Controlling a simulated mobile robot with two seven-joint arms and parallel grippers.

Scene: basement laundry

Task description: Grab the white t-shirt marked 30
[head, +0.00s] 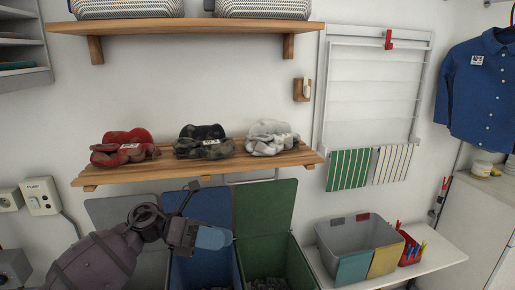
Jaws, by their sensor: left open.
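A crumpled white t-shirt (272,138) lies at the right end of the lower wooden shelf (230,166). It has a small tag whose number is too small to read. A dark bundled shirt (203,142) and a red one (124,148) lie to its left on the same shelf, each with a small tag. My left gripper (206,214) is open and empty, in front of the bins, below and to the left of the white t-shirt and apart from it. My right gripper is not in view.
Open bins with blue (209,205) and green (264,205) lids stand below the shelf. A grey basket (357,235) sits on the white bench at right. An upper shelf (185,27) hangs above. A wall drying rack (373,85) is right of the shelf.

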